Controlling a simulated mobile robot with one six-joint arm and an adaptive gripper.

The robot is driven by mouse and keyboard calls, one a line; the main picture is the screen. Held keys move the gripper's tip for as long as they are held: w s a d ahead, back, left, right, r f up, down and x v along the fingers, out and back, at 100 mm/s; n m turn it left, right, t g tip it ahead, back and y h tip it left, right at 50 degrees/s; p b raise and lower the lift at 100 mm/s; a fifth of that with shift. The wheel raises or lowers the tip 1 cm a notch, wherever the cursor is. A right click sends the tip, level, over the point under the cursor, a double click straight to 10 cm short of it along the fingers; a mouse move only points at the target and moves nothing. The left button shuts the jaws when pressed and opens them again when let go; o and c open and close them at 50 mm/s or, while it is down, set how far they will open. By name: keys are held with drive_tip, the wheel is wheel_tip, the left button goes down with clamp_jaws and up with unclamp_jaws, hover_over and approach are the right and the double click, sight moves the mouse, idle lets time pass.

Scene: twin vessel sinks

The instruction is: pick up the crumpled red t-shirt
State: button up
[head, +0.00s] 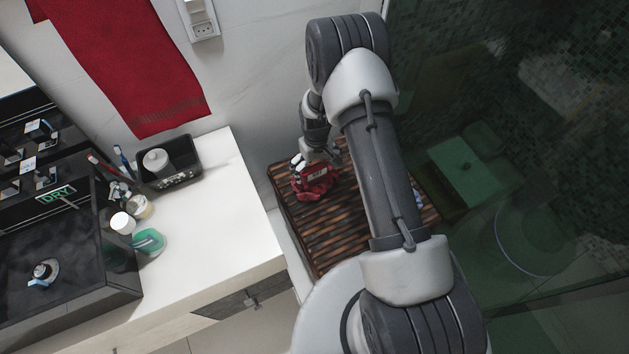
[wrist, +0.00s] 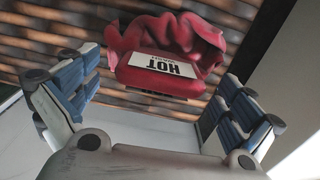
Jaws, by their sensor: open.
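The crumpled red t-shirt (head: 318,187) lies bunched up on the slatted wooden surface (head: 325,232), towards its back left. In the wrist view the t-shirt (wrist: 205,42) shows deep folds and a flat front part with a white label reading "HOT". My gripper (head: 316,160) reaches down over the t-shirt from behind my arm, which hides part of the surface. In the wrist view my gripper (wrist: 158,78) is open, with one blue-padded finger on each side and the t-shirt in the picture between them. Nothing is held. I cannot tell whether a finger touches the cloth.
A white counter (head: 215,247) stands to the left, with a black sink (head: 70,260), a black tray (head: 170,172), and toiletries. A red towel (head: 135,70) hangs on the wall above. Dark green glass (head: 540,130) stands to the right.

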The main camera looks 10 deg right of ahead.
sight(316, 179)
wheel_tip(316, 179, down, 3)
drive_tip(key=shift+r, duration=0.15)
drive_tip(key=shift+r, duration=0.1)
drive_tip(key=shift+c, duration=0.2)
drive_tip(key=c, duration=1.2)
